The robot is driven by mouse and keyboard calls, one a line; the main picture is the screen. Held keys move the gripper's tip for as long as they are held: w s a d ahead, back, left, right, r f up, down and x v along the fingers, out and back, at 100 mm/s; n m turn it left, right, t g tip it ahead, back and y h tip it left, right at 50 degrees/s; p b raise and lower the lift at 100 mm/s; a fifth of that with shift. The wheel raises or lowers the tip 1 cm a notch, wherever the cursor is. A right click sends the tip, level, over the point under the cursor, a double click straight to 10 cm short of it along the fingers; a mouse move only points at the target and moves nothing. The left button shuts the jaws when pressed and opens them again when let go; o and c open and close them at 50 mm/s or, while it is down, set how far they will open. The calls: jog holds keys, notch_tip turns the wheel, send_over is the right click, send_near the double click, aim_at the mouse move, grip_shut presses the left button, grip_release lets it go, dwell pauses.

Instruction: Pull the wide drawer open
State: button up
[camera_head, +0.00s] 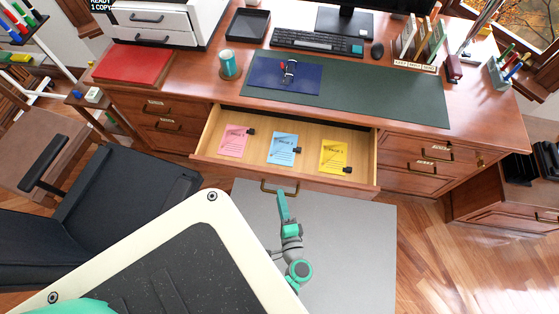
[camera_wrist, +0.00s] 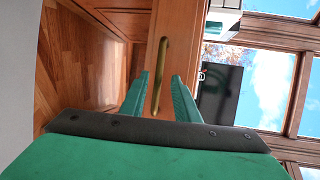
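The wide drawer (camera_head: 205,148) of the wooden desk is pulled out, and its light wood inside shows. Pink (camera_head: 236,140), blue (camera_head: 283,148) and yellow (camera_head: 333,156) paper slips with dark clips lie in it. Its brass handle (camera_head: 266,187) is on the front panel. In the wrist view the handle (camera_wrist: 160,75) stands between the two green fingers of my gripper (camera_wrist: 160,98), with a gap on each side. The gripper is open and looks empty. In the head view my gripper (camera_head: 282,195) is at the drawer front, partly covering the handle.
A black chair (camera_head: 120,220) stands left of my body, and a grey mat (camera_head: 350,240) lies under the drawer. A green desk pad (camera_head: 390,98) with a blue folder (camera_head: 265,75), a keyboard (camera_head: 315,42) and a cup (camera_head: 229,65) are on the desktop. Wood floor is clear at right.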

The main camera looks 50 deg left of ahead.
jog(key=v, duration=0.7)
jog(key=shift+d, duration=0.15)
jog(key=shift+r, duration=0.1)
jog(key=s+d+f+t+h, duration=0.1)
jog(key=s+d+t+h, duration=0.25)
jog(key=d+h, duration=0.9)
jog(key=d+r+n+t+h, duration=0.1)
jog(key=d+r, duration=0.3)
jog(key=r, duration=0.6)
jog(key=s+d+r+n+t+h, duration=0.1)
jog(key=d+r+n+t, duration=0.2)
jog(key=r, duration=0.7)
jog(key=shift+d+r+n+t, duration=0.35)
jog(key=shift+n+t, duration=0.3)
jog(key=shift+n, duration=0.15)
